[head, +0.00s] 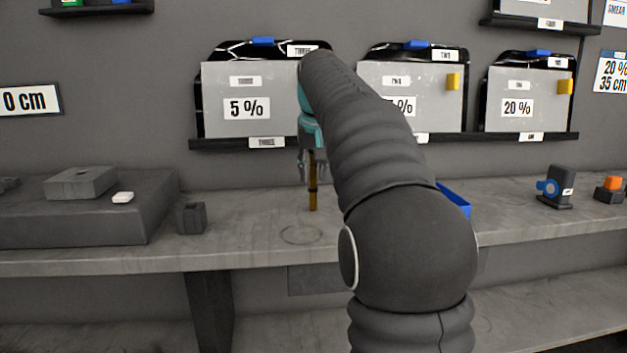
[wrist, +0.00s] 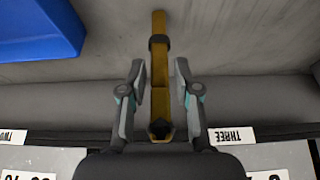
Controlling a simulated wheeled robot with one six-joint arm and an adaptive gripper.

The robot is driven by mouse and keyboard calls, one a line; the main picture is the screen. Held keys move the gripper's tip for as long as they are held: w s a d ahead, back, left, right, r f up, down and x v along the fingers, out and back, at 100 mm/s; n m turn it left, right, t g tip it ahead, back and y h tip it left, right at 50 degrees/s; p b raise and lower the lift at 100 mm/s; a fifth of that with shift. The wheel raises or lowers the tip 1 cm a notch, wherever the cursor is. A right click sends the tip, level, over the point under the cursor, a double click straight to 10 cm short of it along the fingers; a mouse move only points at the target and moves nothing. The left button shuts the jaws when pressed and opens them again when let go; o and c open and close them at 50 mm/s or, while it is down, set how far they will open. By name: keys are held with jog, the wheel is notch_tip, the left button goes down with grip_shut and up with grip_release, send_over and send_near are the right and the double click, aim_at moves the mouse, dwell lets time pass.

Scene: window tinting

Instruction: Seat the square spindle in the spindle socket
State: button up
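The square spindle (head: 313,190) is a slim brass-coloured bar with a dark collar, hanging upright below my gripper (head: 312,176). In the wrist view the spindle (wrist: 159,75) runs lengthwise between the two fingers of my gripper (wrist: 160,72). The fingers are closed in around it, though thin gaps seem to show beside it. Its lower end appears over the bench; I cannot tell how high. I cannot tell for sure which thing is the spindle socket: a small dark block (head: 190,218) stands to the left, and a grey block (head: 82,183) with a small dark mark on top lies farther left.
The bench (head: 250,225) is clear around a faint ring below the spindle. A raised dark platform (head: 80,225) bears the grey block and a small white piece (head: 123,197). A blue tray (head: 455,199) is partly behind my arm. Labelled panels (head: 245,90) stand on a wall ledge behind.

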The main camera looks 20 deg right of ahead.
grip_shut()
jog(key=shift+r, duration=0.15)
jog(key=shift+r, duration=0.55)
jog(key=r, duration=0.3)
jog(key=shift+s+d+r, duration=0.2)
jog(key=shift+s+d, duration=0.05)
jog(key=shift+d, duration=0.1)
jog(key=s+d+r, duration=0.6)
jog(key=s+d, duration=0.1)
jog(key=shift+s+d+r, duration=0.15)
jog(key=shift+s+d, duration=0.2)
jog(key=shift+d, duration=0.05)
